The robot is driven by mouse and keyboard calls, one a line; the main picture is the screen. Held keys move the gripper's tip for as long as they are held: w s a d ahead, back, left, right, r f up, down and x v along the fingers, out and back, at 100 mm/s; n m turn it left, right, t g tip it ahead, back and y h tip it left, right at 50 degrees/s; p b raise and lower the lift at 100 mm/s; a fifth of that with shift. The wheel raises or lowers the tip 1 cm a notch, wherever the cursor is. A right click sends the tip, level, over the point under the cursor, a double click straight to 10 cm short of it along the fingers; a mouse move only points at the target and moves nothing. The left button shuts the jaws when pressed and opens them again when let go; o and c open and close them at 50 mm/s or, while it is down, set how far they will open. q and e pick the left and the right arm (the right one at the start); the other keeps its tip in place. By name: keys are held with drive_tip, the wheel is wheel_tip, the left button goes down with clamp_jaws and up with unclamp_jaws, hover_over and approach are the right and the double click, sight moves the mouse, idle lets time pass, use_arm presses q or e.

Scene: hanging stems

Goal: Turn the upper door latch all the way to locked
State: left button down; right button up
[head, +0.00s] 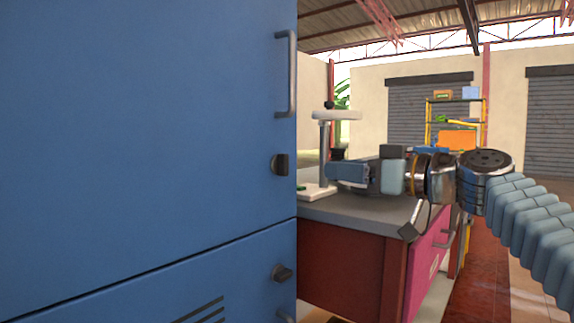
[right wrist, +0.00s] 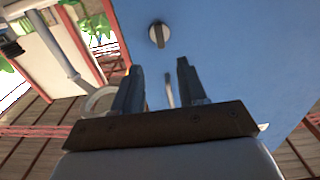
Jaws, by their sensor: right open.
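The upper door latch (head: 280,164) is a dark round knob with a raised grip bar, on the blue upper door (head: 150,110) near its right edge. In the right wrist view the latch (right wrist: 158,35) shows beyond the fingertips, its bar roughly upright in the picture. My right gripper (head: 331,172) is to the right of the latch at about its height, apart from it. In the right wrist view its two fingers (right wrist: 160,75) are open with nothing held between them. My left gripper is not in view.
A metal door handle (head: 290,75) stands out above the latch. A similar lower latch (head: 283,273) is on the lower door (head: 150,295). Behind my right arm are a workbench (head: 350,212) with a grey top and a pale stand (head: 325,150) on it.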

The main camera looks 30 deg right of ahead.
sight(287, 164)
drive_tip(key=p+x, duration=0.2)
drive_tip(key=x, duration=0.9)
drive_tip(key=shift+w+a, duration=0.1)
drive_tip(key=shift+w, duration=0.2)
clamp_jaws()
